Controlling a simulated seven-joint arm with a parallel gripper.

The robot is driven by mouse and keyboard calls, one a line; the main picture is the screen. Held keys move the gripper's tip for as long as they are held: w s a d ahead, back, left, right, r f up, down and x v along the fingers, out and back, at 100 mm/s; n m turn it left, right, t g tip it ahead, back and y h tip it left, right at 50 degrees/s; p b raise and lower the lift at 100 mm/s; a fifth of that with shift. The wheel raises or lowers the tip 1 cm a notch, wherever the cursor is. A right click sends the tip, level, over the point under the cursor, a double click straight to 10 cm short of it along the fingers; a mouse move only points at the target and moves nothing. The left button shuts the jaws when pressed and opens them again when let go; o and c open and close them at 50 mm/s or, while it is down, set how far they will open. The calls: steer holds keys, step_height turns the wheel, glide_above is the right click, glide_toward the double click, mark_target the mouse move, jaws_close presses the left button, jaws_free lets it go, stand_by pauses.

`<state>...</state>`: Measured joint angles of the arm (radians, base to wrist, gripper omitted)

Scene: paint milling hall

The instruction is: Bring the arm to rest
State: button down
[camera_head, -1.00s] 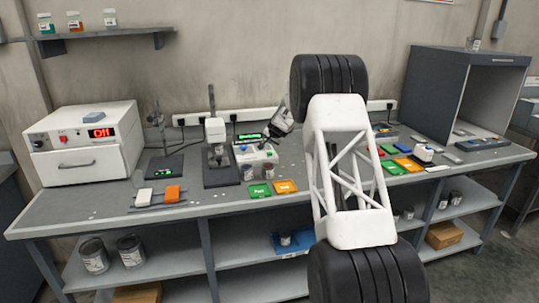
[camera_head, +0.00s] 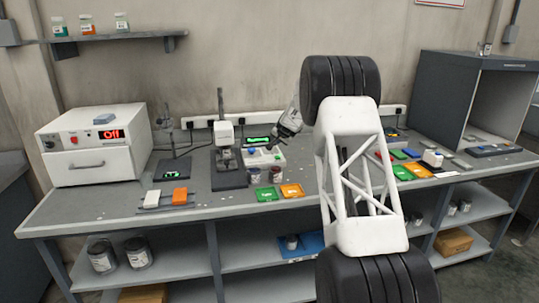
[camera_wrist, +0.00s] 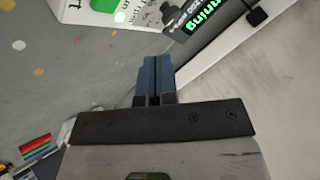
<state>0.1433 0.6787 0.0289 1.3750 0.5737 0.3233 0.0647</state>
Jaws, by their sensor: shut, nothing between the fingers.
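My gripper (camera_head: 274,145) hangs over the back of the bench in the head view, above a white device box with a blue knob. My white arm link with black joints covers the bench right of it. In the wrist view the two blue-grey fingers (camera_wrist: 155,75) are shut together with nothing between them. The fingers point toward the wall side, with a display of green characters (camera_wrist: 205,22) ahead of them to the right.
The bench (camera_head: 105,222) carries a white oven (camera_head: 90,160) reading "Off", a stand with a dark base (camera_head: 229,175), green (camera_head: 267,194) and orange (camera_head: 291,190) cards, and a grey booth (camera_head: 440,100) at right. A wall shelf (camera_head: 110,40) holds jars. The front left bench top is fairly clear.

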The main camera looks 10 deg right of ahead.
steer(key=shift+s+a+r, duration=0.15)
steer(key=shift+s+r, duration=0.2)
steer(key=shift+r, duration=0.05)
steer(key=s+a+r+n+g, duration=0.1)
steer(key=s+a+r, duration=0.35)
steer(key=s, duration=0.85)
steer(key=s+a+r+n+g, duration=0.1)
steer(key=s+a+r+n, duration=0.1)
steer(key=s+r, duration=0.85)
steer(key=s+a+r+n+g, duration=0.1)
steer(key=s+a+r, duration=0.25)
steer(key=s, duration=1.25)
steer(key=s+a+f+n+g, duration=0.1)
steer(key=s+f, duration=0.1)
steer(key=s, duration=1.3)
steer(key=s+a+f+n+g, duration=0.1)
steer(key=s+f, duration=0.2)
steer(key=s, duration=1.2)
steer(key=s+f+n+g+h, duration=0.1)
steer(key=s+f, duration=0.2)
steer(key=s, duration=1.2)
steer(key=shift+s+a+n+g, duration=0.3)
steer(key=shift+a, duration=0.1)
